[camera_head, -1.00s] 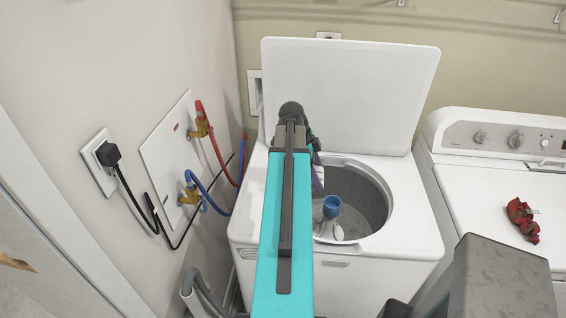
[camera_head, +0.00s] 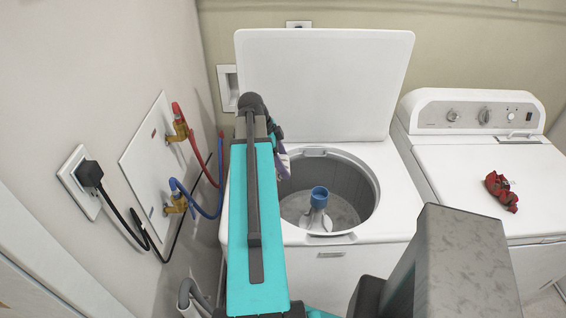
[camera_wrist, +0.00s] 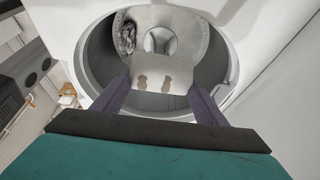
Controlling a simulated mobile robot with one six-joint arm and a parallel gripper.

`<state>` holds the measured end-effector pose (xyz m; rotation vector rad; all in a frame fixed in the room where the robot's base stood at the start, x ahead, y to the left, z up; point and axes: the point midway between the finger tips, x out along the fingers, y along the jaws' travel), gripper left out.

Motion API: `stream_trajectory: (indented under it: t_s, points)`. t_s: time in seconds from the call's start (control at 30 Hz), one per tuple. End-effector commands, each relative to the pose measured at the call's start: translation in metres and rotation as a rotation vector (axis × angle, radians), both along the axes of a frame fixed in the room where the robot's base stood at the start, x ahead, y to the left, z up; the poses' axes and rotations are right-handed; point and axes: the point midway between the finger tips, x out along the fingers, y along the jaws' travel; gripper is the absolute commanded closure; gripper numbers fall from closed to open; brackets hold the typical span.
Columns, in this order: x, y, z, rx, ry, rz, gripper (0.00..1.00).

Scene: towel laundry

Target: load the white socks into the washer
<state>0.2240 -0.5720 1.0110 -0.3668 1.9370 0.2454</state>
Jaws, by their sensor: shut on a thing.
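My gripper (camera_wrist: 163,84) is shut on a flat, pale piece with two brown marks, which looks like the white socks (camera_wrist: 165,98). In the wrist view it hangs between the two fingers, over the open drum (camera_wrist: 232,70). In the head view my gripper (camera_head: 284,160) is at the left edge of the washer's (camera_head: 330,265) round opening, partly hidden behind my arm. The washer's lid (camera_head: 325,80) stands open. A blue-topped agitator (camera_head: 319,198) stands in the drum. A grey, mottled patch lies inside the drum in the wrist view; I cannot tell what it is.
A white dryer (camera_head: 470,165) stands to the right, with a crumpled red cloth (camera_head: 502,192) on top. On the left wall are red and blue hoses (camera_head: 205,205) and a plugged-in black cord (camera_head: 118,218). The right side of the drum opening is clear.

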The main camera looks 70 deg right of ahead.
Motion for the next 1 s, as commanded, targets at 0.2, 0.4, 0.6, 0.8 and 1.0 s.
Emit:
stream_trajectory:
  t_s: [0.2,0.4,0.6,0.8,1.0]
  points:
    - [0.0,0.0,-0.015,0.0,0.0,0.0,0.56]
    - [-0.001,0.0,-0.038,0.001,0.0,0.0,0.56]
    - [-0.001,0.0,-0.065,0.001,0.0,-0.001,0.56]
    - [-0.001,0.0,-0.091,0.001,0.0,-0.003,0.56]
    - [-0.001,0.0,-0.116,0.0,0.0,-0.002,0.56]
